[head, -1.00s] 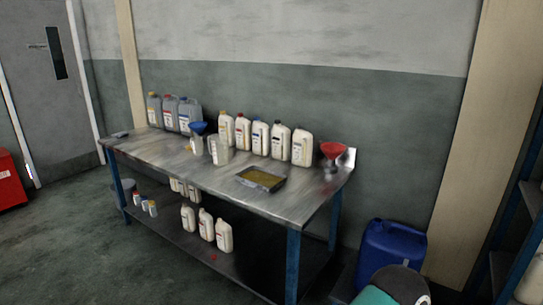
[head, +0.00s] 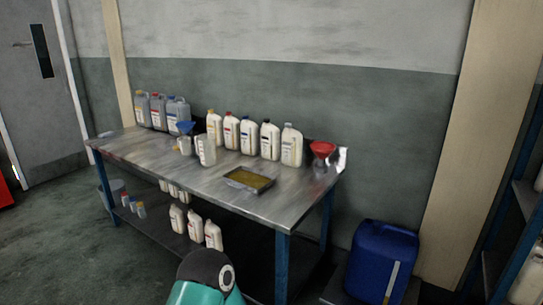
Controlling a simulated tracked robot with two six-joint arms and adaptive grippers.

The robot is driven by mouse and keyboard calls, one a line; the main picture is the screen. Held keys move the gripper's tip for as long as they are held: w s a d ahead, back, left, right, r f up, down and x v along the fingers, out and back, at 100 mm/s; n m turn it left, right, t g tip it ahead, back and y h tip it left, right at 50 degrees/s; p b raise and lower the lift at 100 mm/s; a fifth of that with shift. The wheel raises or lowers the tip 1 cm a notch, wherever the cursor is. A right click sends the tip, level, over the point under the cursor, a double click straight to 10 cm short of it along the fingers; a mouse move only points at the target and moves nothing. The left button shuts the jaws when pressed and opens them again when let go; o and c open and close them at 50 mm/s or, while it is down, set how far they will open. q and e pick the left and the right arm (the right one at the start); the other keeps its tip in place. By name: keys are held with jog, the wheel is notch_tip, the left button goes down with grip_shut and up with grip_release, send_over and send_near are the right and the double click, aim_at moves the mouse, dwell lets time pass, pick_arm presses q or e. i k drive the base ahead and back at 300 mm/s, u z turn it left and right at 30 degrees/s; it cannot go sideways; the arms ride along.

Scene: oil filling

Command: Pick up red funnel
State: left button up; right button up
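The red funnel (head: 322,149) stands upright with its wide mouth up, near the right end of the metal workbench (head: 180,160). It is just right of the row of white bottles. A teal and dark grey link of my arm shows at the bottom middle of the head view, well in front of the bench and apart from the funnel. Neither of my grippers is in the view.
White bottles (head: 291,146) and grey jugs (head: 178,112) line the bench's back. A blue funnel (head: 186,128), clear jug (head: 206,150) and tray of yellowish liquid (head: 249,179) are also there. A blue canister (head: 381,262) stands right of the bench. The bench front is mostly clear.

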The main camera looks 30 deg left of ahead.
aim_at(322, 155)
jog(key=u, duration=0.15)
jog(key=k, duration=0.6)
jog(key=u, duration=0.35)
jog(key=i, duration=1.65)
jog(key=z, duration=0.3)
